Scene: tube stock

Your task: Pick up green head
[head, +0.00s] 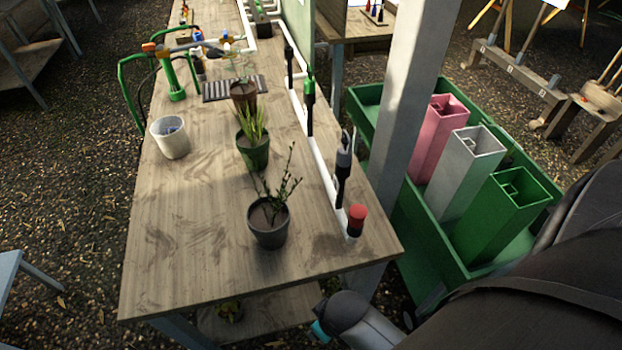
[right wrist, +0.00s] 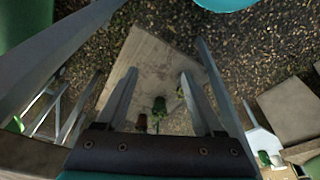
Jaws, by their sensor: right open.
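The green head (head: 309,92) stands upright on a black riser along the white pipe (head: 322,162) at the table's right edge. In the head view a black head (head: 289,58) stands behind it, and a grey head (head: 345,150) and a red head (head: 357,216) stand nearer. My right gripper (right wrist: 157,84) shows in the right wrist view with its two fingers apart and nothing between them. My right arm enters the head view at the lower right, apart from the green head. I cannot pick out the green head in the right wrist view. My left gripper is out of view.
Potted plants (head: 268,222) stand along the middle of the wooden table (head: 180,265), with a white bucket (head: 169,138) at left. A grey post (head: 412,90) rises right of the table. Beyond it, a green tray (head: 408,225) holds pink, white and green tubes.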

